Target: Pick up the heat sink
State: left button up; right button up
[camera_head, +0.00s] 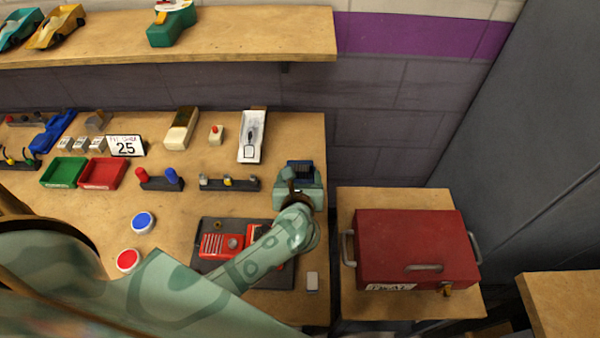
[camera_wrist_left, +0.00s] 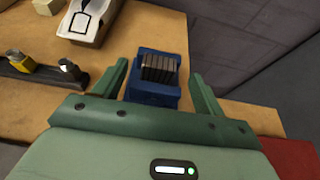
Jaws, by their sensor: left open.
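The heat sink (camera_wrist_left: 159,68), a small block of grey fins, sits upright in a blue holder (camera_wrist_left: 152,92) on the workbench in the left wrist view. In the head view the heat sink (camera_head: 300,170) is at the bench's right edge, partly hidden by my gripper. My left gripper (camera_wrist_left: 158,72) is open and empty. Its green fingers stand on either side of the blue holder, with a gap on both sides. In the head view my left gripper (camera_head: 299,181) is over the same spot. My right gripper is not in view.
A white tray (camera_head: 252,137) lies behind and left of the heat sink. A tool rack (camera_head: 230,184) stands to the left. A red toolbox (camera_head: 415,247) sits on a separate table at right. A dark mat (camera_head: 225,270) with red parts lies under my left arm.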

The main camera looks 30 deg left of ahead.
aim_at(300, 167)
pick_arm(q)
jog(key=x, duration=0.3)
jog(key=shift+w+a+f, duration=0.1)
jog(key=shift+f, duration=0.05)
jog(key=c, duration=1.1)
